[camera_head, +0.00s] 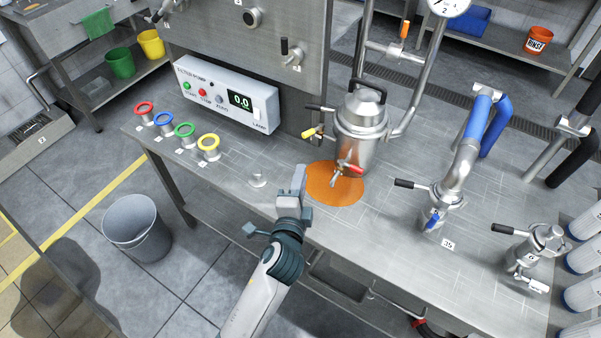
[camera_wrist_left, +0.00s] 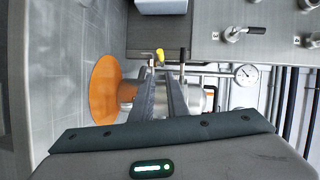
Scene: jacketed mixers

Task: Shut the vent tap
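A steel jacketed vessel (camera_head: 360,122) stands over an orange disc (camera_head: 335,188) on the bench. It has a red-handled tap (camera_head: 349,168) low in front, a yellow handle (camera_head: 309,133) and a black lever (camera_head: 320,108) at its left. An orange handle (camera_head: 404,30) is on the pipework above. No label shows which is the vent tap. My left gripper (camera_head: 299,172) is left of the disc, apart from the vessel, its fingers empty with a gap between them. In the left wrist view the yellow handle (camera_wrist_left: 160,54) shows just beyond the fingertips; the fingers partly hide the vessel. My right gripper is not in view.
A control box (camera_head: 225,95) stands at the back left, with several coloured rings (camera_head: 185,129) before it. A blue-sleeved pipe with a black-levered valve (camera_head: 442,194) and another valve (camera_head: 538,240) stand at the right. The bench between rings and disc is mostly clear.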

